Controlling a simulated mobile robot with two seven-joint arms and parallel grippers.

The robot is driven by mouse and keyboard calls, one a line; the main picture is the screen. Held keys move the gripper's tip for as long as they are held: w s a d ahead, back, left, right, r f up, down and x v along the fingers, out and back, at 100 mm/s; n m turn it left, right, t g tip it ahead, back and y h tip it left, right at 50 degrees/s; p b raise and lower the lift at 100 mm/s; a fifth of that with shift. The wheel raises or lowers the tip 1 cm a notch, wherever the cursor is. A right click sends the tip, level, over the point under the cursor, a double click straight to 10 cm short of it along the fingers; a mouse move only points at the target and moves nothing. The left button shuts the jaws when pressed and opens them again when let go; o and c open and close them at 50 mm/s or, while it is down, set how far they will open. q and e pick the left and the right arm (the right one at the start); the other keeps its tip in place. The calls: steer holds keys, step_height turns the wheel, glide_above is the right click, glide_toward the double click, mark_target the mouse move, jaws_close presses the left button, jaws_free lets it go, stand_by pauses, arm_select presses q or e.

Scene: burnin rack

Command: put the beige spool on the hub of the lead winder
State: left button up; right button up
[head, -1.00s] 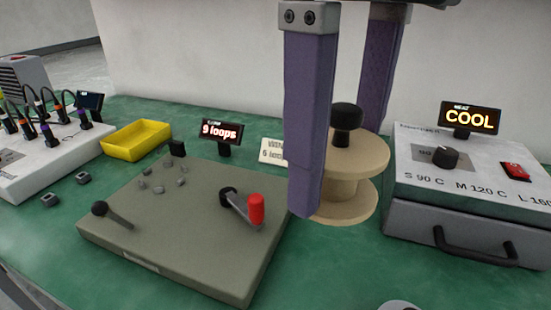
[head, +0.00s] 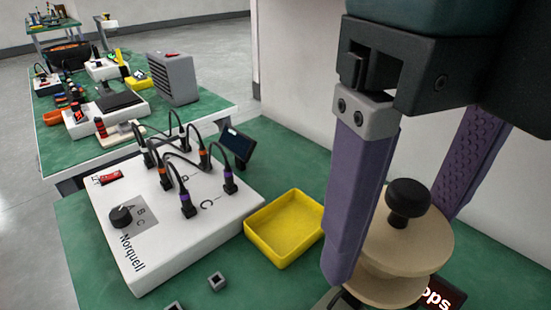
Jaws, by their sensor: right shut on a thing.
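The beige spool (head: 425,240) with a black knob (head: 408,198) on top is at the lower right of the head view. My right gripper (head: 398,240) is shut on the spool, with one purple finger on its near left side and the other behind it on the right. The finger tip on the far side is hidden by the spool. The lead winder's flat body and hub cannot be made out now. Part of its loop display (head: 440,298) shows behind the spool, reading "ops". My left gripper is not in view.
A yellow tray (head: 285,252), empty, sits left of the spool. A white Norquell box (head: 110,215) with several plugged leads stands further left. Small grey blocks (head: 217,282) lie in front. Another green bench (head: 60,153) with equipment is beyond, across a floor gap.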

step_height(320, 180, down, 15)
steer(key=shift+a+b, duration=0.1)
steer(key=shift+b, duration=0.65)
steer(key=shift+f+b, duration=0.35)
steer(key=shift+f, duration=2.15)
steer(key=shift+f, duration=0.1)
